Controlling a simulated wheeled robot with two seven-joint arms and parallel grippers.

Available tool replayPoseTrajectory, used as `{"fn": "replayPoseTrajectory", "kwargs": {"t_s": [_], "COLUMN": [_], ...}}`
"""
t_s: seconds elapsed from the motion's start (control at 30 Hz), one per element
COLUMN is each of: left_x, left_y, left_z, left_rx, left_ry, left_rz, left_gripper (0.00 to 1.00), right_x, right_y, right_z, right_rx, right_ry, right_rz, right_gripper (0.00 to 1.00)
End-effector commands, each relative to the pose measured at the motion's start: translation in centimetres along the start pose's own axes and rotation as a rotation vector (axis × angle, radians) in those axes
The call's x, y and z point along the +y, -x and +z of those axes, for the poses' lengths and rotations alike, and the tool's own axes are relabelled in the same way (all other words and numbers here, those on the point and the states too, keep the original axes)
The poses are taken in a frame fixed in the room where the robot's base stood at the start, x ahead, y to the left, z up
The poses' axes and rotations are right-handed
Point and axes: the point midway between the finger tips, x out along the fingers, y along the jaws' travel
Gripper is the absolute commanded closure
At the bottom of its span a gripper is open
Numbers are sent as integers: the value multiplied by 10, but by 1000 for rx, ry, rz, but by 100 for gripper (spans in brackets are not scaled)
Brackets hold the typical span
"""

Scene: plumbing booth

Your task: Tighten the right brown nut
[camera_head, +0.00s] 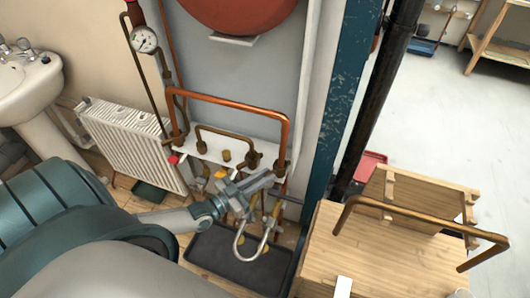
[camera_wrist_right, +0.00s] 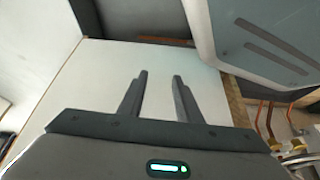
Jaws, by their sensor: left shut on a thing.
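A white manifold plate (camera_head: 213,151) on the back wall carries copper pipes and brown fittings. The right brown nut (camera_head: 280,164) is at the plate's right end, partly hidden by my gripper. My left gripper (camera_head: 268,178) reaches in from the left. Its grey fingers are closed and their tips overlap the lower side of this nut; the contact itself is hidden. Another brown fitting (camera_head: 253,160) sits just left of it. My right gripper (camera_wrist_right: 159,75) is in the right wrist view, its two dark fingers apart with nothing between them.
A silver U-shaped pipe (camera_head: 250,252) hangs below over a dark tray (camera_head: 225,266). A blue post (camera_head: 343,90) stands close on the right. A wooden box (camera_head: 385,265) with a copper pipe (camera_head: 425,220) is at front right. A white radiator (camera_head: 130,145) is on the left.

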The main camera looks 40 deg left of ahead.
Motion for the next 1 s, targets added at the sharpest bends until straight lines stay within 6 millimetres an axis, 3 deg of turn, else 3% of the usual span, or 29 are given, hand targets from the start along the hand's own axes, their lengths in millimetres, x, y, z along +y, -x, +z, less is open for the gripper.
{"fn": "replayPoseTrajectory", "kwargs": {"t_s": [0.23,0.63,0.67,0.7,1.0], "left_x": [-4,-4,-4,-4,-3], "left_y": [-1,-1,-1,-1,0], "left_z": [-2,-3,-3,-3,-1], "left_rx": [3,3,3,2,-1], "left_ry": [-1,-1,-1,-1,0], "left_rz": [37,40,40,40,41], "left_gripper": [100,100,81,72,70], "right_x": [7,7,7,7,7], "right_y": [-2,-1,-1,-1,-1], "right_z": [11,11,11,11,11], "right_rx": [-58,-64,-63,-63,-63], "right_ry": [-4,-5,-5,-5,-5], "right_rz": [7,8,8,8,8], "right_gripper": [69,69,69,69,69]}}
